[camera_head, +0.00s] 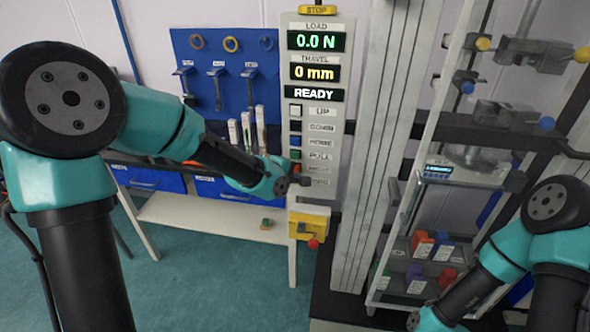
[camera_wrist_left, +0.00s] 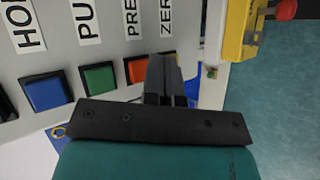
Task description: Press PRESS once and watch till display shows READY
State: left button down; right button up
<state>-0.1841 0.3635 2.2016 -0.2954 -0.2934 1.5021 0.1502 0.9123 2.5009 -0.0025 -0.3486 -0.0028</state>
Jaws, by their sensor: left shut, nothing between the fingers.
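The control panel (camera_head: 322,128) stands upright at the centre, with several labelled buttons in a column. Its displays read 0.0 N load, 0 mm travel and READY (camera_head: 314,93). The orange button by the PRESS label (camera_head: 318,169) is partly visible in the head view and clear in the left wrist view (camera_wrist_left: 137,70). My left gripper (camera_head: 304,181) is shut and empty. In the left wrist view its fingertips (camera_wrist_left: 165,65) are just beside the orange button, over the ZERO button's place, hiding it. I cannot tell whether they touch the panel.
A yellow box with a red knob (camera_head: 313,243) sits below the panel. A blue tool board (camera_head: 225,75) and a bench are behind on the left. The test frame's column (camera_head: 375,130) and a clear-sided enclosure with coloured blocks (camera_head: 421,245) stand to the right.

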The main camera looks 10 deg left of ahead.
pick_arm(q)
jog(key=shift+w, duration=0.1)
dwell(0.6)
jog(key=shift+w, duration=0.35)
